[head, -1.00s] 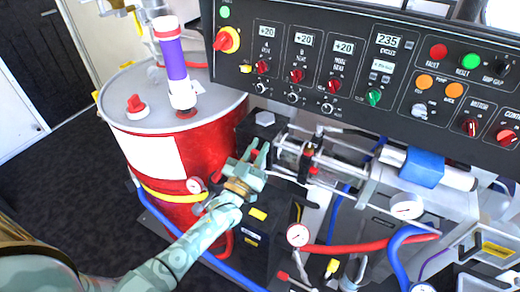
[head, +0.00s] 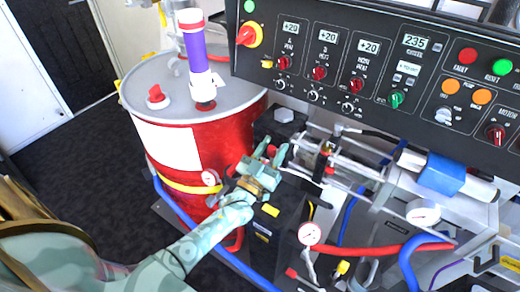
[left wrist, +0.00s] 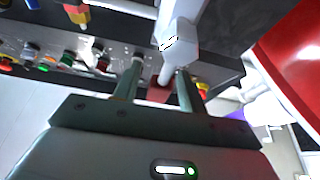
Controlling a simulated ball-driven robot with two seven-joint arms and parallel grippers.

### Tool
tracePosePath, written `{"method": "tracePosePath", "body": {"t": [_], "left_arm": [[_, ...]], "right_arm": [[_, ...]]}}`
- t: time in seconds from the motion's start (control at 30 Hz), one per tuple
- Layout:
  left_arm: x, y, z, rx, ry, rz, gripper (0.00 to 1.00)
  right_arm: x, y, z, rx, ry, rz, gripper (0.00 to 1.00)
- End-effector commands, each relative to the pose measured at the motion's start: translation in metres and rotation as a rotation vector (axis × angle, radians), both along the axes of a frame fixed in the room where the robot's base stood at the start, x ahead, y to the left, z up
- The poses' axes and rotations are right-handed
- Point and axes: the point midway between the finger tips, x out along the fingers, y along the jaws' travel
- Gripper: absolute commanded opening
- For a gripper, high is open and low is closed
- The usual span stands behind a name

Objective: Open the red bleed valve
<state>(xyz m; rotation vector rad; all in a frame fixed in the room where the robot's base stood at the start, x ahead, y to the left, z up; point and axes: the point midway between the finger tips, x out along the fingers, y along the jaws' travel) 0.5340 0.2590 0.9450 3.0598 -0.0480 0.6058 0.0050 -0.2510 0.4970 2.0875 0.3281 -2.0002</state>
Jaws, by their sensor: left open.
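My left gripper (head: 277,153) is open, beside the black block between the red drum (head: 225,135) and the horizontal metal pump (head: 325,150). A small red part (head: 270,150) shows between its fingertips; this may be the red bleed valve. In the left wrist view a dark red piece (left wrist: 158,93) also shows between the two open fingers (left wrist: 158,88), near a white-grey fitting (left wrist: 179,45). The fingers do not look closed on it. The valve's shape and handle position are too small and covered to tell. My right gripper is not in view.
The black control panel (head: 330,22) with knobs and readouts hangs above the pump. Red and blue hoses (head: 375,250) and a round gauge (head: 309,233) lie to the lower right. A red-handled lever (head: 291,272) sits low in front. Dark floor is clear at the left.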

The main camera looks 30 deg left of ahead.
Motion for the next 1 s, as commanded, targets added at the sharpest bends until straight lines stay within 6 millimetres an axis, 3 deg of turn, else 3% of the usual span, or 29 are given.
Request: {"method": "tracePosePath", "body": {"t": [0.4,0.53,0.73,1.0], "left_arm": [[-0.098,0.003,-0.042,0.0,0.006,0.0,0.42],[-0.122,0.004,-0.052,-0.002,0.004,0.0,0.42],[-0.141,0.004,-0.059,-0.002,0.002,0.0,0.42],[-0.143,0.004,-0.059,-0.001,0.002,0.001,0.42]], "right_arm": [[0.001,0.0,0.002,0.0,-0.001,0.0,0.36],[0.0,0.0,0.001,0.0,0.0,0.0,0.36],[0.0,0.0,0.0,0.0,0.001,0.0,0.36],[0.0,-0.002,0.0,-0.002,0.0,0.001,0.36]]}}
